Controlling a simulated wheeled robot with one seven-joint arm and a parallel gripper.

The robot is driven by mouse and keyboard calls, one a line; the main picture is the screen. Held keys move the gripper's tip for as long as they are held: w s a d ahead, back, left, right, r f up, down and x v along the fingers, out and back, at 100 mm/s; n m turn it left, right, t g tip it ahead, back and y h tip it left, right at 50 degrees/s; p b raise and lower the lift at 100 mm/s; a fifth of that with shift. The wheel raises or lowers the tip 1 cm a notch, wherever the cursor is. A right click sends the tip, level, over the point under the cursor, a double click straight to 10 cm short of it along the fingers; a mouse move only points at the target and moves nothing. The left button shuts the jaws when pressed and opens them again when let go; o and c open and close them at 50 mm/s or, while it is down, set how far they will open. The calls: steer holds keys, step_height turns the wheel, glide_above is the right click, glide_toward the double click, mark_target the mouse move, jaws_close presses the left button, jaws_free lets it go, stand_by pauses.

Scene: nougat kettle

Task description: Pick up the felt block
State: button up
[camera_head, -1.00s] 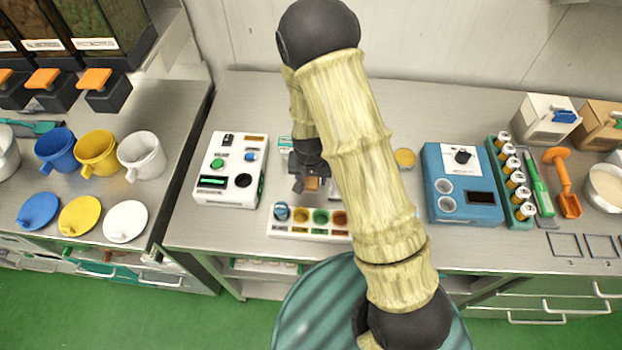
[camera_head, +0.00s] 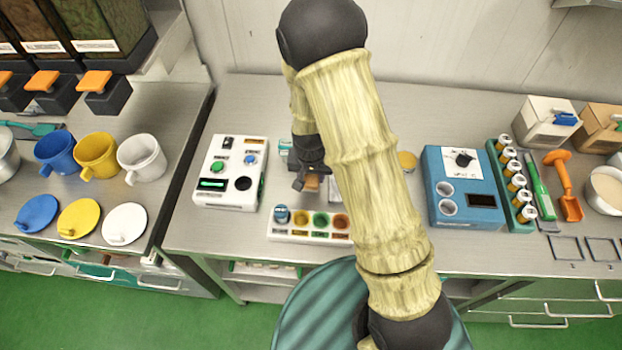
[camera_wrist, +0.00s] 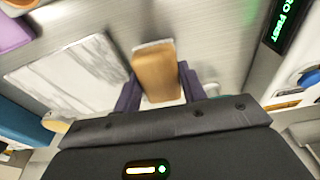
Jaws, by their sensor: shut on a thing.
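The felt block (camera_wrist: 155,73) is a tan-brown block with a pale grey strip along its far end in the wrist view. My gripper (camera_wrist: 160,85) has its two dark fingers on either side of the block, shut on it. In the head view my gripper (camera_head: 311,186) is over the counter, behind the white tray of coloured wells. The brown block (camera_head: 312,182) shows small there between the fingers. My arm hides part of the counter right of it. I cannot tell exactly how high the block is above the counter.
A white device with buttons (camera_head: 230,172) stands left of my gripper. The white tray with coloured round wells (camera_head: 309,235) is in front. A blue device (camera_head: 464,188) stands to the right, beside a green rack of vials (camera_head: 516,217). A white marbled slab (camera_wrist: 75,70) lies near the block.

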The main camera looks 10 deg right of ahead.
step_height(320, 180, up, 8)
steer(key=shift+f+b, duration=0.15)
steer(key=shift+b, duration=0.2)
steer(key=o, duration=0.3)
steer(key=shift+c, duration=1)
stand_by(1.3)
